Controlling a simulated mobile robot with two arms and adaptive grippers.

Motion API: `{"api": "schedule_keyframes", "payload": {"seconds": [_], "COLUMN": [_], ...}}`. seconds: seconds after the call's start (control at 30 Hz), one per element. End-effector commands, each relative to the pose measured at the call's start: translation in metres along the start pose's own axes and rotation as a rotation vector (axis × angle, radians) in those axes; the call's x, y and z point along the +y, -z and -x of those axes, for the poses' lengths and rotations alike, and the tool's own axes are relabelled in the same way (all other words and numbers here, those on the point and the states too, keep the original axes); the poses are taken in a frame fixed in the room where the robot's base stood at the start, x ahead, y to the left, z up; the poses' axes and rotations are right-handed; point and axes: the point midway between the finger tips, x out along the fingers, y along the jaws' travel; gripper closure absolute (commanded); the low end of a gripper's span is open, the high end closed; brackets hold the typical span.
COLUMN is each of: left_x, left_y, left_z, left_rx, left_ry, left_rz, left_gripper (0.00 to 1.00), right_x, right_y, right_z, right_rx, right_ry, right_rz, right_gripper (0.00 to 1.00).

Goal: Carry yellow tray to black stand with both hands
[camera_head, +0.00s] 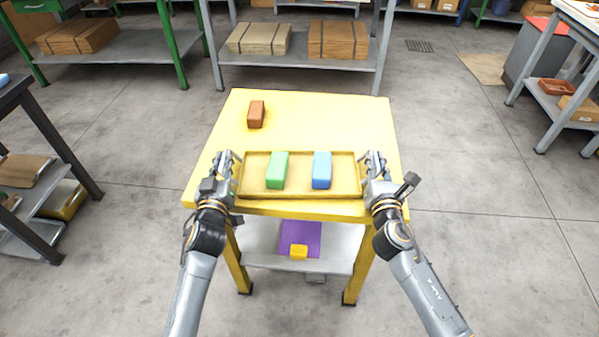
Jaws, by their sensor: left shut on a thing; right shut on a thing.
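The yellow tray (300,188) lies at the near side of the yellow table (320,120). A green block (277,170) and a blue block (322,170) stand in it, apart from each other. My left gripper (231,167) is shut on the tray's left end. My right gripper (368,166) is shut on the tray's right end. The fingertips are small and partly hidden at the rims. I cannot tell whether the tray touches the tabletop. A dark-framed stand (40,120) is at the left edge, cut off by the picture; it may be the black stand.
A brown block (256,114) sits at the table's back left. A lower shelf (265,243) holds a purple sheet (301,236) and a small yellow block (299,251). Shelves with cardboard stand behind. A grey workbench (560,75) is at right. Floor is clear on both sides of the table.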

Motion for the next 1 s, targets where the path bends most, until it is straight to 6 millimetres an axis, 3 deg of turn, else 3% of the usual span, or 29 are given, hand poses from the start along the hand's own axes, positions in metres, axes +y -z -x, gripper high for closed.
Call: {"api": "schedule_keyframes", "payload": {"seconds": [0.27,0.7,1.0], "left_x": [0.002,0.009,0.009], "left_y": [0.011,0.050,0.051], "left_z": [0.000,0.000,0.000], "left_rx": [0.003,0.003,0.003], "left_ry": [-0.001,-0.001,0.000], "left_rz": [0.000,0.000,0.000], "left_gripper": [1.00,1.00,1.00], "right_x": [0.002,0.009,0.009], "right_y": [-0.011,-0.050,-0.051], "right_z": [0.000,0.000,0.000], "right_rx": [-0.002,-0.002,-0.002], "right_ry": [0.000,0.000,0.000], "right_rz": [0.000,0.000,0.000], "right_gripper": [1.00,1.00,1.00]}}
